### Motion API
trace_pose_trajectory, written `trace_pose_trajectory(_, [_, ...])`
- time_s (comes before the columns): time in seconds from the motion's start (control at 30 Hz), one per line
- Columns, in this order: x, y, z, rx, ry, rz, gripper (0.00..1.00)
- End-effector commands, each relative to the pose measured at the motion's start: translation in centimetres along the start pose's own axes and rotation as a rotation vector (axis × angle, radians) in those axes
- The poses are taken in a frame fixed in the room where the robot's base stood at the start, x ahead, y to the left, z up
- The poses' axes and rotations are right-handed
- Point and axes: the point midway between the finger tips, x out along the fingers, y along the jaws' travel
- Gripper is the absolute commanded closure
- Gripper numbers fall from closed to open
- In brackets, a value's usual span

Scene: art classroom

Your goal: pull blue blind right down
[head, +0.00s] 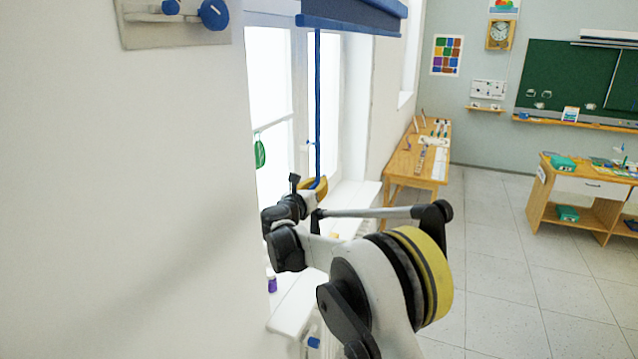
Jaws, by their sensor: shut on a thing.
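The blue blind (360,14) is rolled up near the top of the window, with its lower bar (350,26) high above the sill. A long blue pull strap (317,110) hangs straight down from it in front of the glass. My gripper (312,188) is at the strap's lower end, shut on it. A yellow piece shows there; I cannot tell whether it belongs to the pull or to my gripper. The fingertips are partly hidden by my wrist and arm.
A white wall stands close on the left, with a board and blue knobs (213,14). A white sill (297,305) runs below the window, with a purple jar (272,284) on it. A wooden table (398,170) stands beyond; the tiled floor (490,260) at right is clear.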

Motion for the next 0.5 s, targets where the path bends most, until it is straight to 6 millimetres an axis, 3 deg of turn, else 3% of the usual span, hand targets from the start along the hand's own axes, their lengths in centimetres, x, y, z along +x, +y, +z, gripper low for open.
trace_pose_trajectory(0.27, [0.0,1.1,-5.6,0.002,0.002,-0.001,1.0])
trace_pose_trajectory(0.5, [0.0,2.7,-13.8,0.002,0.002,-0.001,1.0])
